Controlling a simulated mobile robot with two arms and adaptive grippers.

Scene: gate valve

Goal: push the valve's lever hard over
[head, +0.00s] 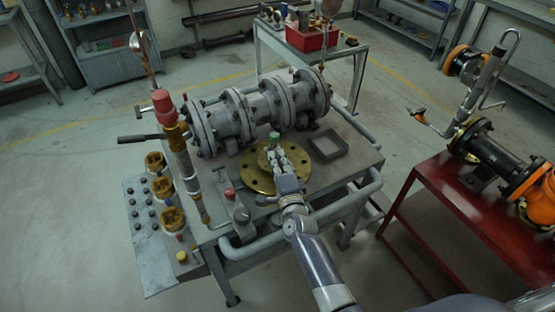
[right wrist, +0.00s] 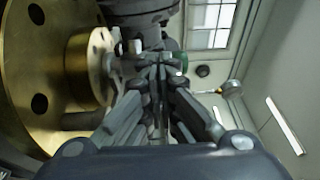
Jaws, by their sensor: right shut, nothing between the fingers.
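A round brass flange with a raised hub (head: 257,183) lies on the workbench; it fills the left of the right wrist view (right wrist: 30,100). A small green-tipped part (head: 274,136) shows just beyond my right gripper (head: 276,155); a bit of green also shows beside the fingertips in the wrist view (right wrist: 182,56). My right gripper is shut and empty, over the flange; its fingers hide part of the hub and whatever lever is there. I cannot tell whether the fingertips touch it. A black bar handle (head: 138,138) sticks out left near a red-capped brass upright. My left gripper is not in view.
A large grey flanged pipe body (head: 262,110) lies across the back of the bench (head: 348,184). An open grey tray (head: 327,146) is right of the flange. Brass fittings (head: 163,188) stand at the left. A red table (head: 440,190) stands at the right.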

